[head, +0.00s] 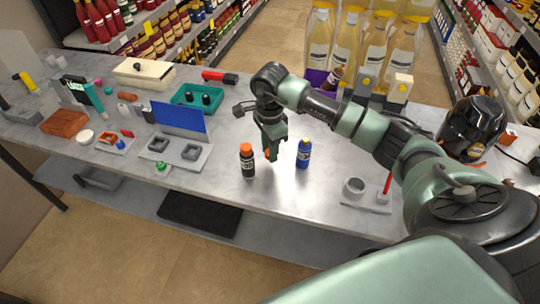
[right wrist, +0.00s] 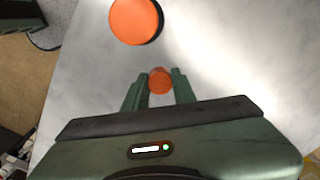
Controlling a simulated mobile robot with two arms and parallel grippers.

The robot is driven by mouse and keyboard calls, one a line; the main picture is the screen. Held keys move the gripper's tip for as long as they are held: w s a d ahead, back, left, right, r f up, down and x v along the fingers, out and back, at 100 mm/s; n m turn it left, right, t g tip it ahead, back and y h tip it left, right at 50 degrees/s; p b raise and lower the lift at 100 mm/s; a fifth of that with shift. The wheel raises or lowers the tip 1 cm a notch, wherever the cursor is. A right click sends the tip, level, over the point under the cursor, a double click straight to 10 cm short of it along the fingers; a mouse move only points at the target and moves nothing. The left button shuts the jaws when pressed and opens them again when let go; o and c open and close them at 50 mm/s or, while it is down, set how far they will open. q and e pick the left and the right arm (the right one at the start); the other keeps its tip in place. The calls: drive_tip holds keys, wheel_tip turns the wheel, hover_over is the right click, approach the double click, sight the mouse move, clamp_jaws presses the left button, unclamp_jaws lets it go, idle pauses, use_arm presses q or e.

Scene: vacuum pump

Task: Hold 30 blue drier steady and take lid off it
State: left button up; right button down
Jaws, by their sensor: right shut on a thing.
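A black bottle (head: 248,166) with pale lettering that looks like "30" stands upright near the table's front edge. Its orange lid (head: 246,148) is on top, and this lid shows as a large disc in the right wrist view (right wrist: 135,21). A blue bottle (head: 303,157) with a yellow top stands upright to the right. My right gripper (head: 271,156) points down between the two bottles, apart from both. In the right wrist view its fingers are shut on a small round orange piece (right wrist: 160,80). My left gripper is not in view.
A grey tray (head: 201,161) with a blue panel (head: 179,121) is left of the bottles. A teal tray (head: 178,98) sits behind. At right is a grey holder (head: 354,201) with a ring and a red stick. The table just behind the bottles is mostly clear.

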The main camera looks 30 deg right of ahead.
sight(270, 164)
wheel_tip(270, 164, down, 3)
drive_tip(key=shift+f+p, duration=0.2)
drive_tip(key=shift+p, duration=0.15)
drive_tip(key=shift+f, duration=0.1)
drive_tip(key=shift+f, duration=0.15)
drive_tip(key=c, duration=1.1)
unclamp_jaws()
drive_tip(key=shift+c, duration=0.2)
